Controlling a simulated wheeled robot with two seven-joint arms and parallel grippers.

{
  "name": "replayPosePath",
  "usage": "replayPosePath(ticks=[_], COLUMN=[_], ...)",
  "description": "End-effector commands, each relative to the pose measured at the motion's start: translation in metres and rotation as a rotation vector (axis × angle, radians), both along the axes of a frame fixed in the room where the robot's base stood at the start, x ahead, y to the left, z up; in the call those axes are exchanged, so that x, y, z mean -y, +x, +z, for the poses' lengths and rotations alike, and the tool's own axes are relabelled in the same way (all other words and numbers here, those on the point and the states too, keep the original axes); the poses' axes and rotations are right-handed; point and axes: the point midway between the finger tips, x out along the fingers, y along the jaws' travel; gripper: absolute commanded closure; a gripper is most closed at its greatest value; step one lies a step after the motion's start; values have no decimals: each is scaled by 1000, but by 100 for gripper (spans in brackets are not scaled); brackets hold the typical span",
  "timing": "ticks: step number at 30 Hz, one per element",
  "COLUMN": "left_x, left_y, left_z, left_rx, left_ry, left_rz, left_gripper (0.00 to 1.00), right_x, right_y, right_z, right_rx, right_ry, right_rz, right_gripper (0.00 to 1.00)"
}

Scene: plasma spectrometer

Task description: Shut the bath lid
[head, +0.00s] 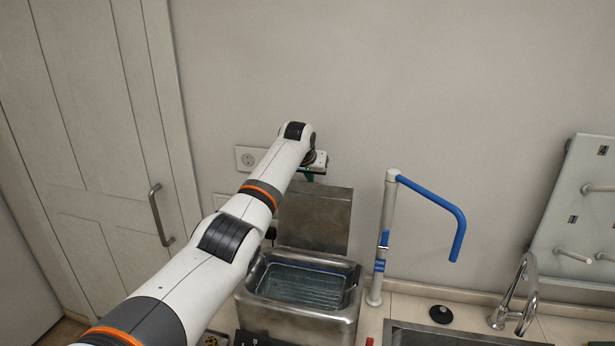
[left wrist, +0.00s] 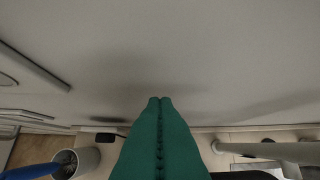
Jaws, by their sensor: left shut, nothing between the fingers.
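The metal bath (head: 310,317) stands on the counter, with a wire rack and liquid showing inside its open top. Its lid (head: 318,220) stands upright at the back of the bath, near the wall, so the bath is open. My left arm reaches in from the left over the bath's left side. My left gripper (head: 312,173) is at the lid's top edge, partly hidden by the wrist; I cannot tell whether it touches. In the left wrist view its green fingers (left wrist: 160,102) are shut together with nothing between them. My right gripper is not in view.
A white post with a blue bent arm (head: 436,205) stands just right of the bath. A sink (head: 450,336) with a tap (head: 519,300) and a pegboard (head: 590,215) are further right. A wall socket (head: 248,159) is behind my arm; a door (head: 95,130) is at left.

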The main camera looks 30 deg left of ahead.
Motion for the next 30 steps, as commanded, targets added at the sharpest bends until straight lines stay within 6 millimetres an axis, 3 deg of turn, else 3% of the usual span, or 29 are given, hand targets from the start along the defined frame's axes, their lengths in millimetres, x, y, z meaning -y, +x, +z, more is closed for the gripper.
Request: replayPosePath(ticks=[13, 30], left_x=[6, 7], left_y=[-23, -25], left_z=[1, 0], left_rx=[0, 7], left_ry=[1, 3], left_rz=[-2, -2], left_gripper=[100, 100], right_x=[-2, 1], right_y=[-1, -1], right_z=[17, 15], right_rx=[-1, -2], right_ry=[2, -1], right_rz=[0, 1], right_gripper=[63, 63])
